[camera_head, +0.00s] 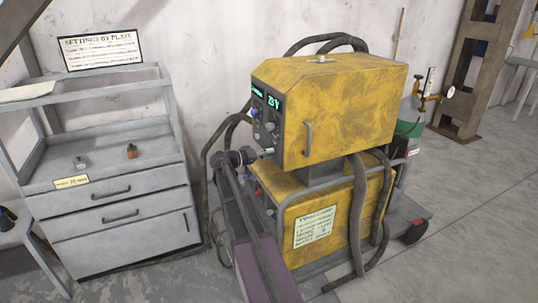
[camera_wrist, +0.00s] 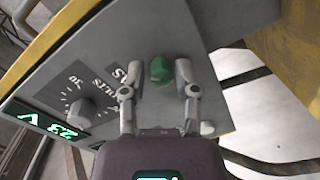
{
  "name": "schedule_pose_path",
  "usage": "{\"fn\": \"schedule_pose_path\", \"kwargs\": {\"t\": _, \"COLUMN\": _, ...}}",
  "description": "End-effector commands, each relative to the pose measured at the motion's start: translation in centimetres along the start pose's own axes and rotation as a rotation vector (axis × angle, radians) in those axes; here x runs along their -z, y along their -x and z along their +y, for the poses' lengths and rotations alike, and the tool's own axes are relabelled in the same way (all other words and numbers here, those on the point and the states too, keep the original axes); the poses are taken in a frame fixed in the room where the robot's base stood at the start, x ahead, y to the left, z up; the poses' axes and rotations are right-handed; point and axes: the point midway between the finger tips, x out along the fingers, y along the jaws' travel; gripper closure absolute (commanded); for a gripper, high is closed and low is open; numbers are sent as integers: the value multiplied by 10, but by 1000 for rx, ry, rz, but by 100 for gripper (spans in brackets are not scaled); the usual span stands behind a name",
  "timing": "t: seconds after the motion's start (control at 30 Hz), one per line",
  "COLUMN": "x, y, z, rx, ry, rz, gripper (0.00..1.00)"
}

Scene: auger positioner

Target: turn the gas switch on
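The yellow welding machine (camera_head: 340,110) stands in the middle of the head view, with its grey control panel (camera_head: 266,118) facing left. In the wrist view a green knob or cap (camera_wrist: 160,69) sits on the grey panel (camera_wrist: 115,40). My gripper (camera_wrist: 160,75) is open, with one finger on each side of the green part and visible gaps between. Whether this green part is the gas switch, I cannot tell; no gas label is readable. In the head view my gripper (camera_head: 258,154) is at the panel's lower edge, and its fingertips are hard to make out.
A volts dial (camera_wrist: 86,110) and a lit green display (camera_wrist: 45,122) are beside my gripper. A small pale knob (camera_wrist: 207,128) is near one finger. Black hoses (camera_head: 362,215) hang at the machine. A grey drawer cabinet (camera_head: 120,215) stands left; open floor lies right.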

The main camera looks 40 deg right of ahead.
Motion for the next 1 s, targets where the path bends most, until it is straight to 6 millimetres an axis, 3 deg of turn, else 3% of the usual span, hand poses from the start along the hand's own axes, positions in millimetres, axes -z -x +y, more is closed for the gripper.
{"fn": "schedule_pose_path", "kwargs": {"t": 0.73, "x": -1, "y": 1, "z": 0, "rx": 6, "ry": 3, "rz": -1, "gripper": 35}}
{"fn": "schedule_pose_path", "kwargs": {"t": 1.0, "x": -21, "y": 26, "z": 1, "rx": 121, "ry": 34, "rz": -36, "gripper": 35}}
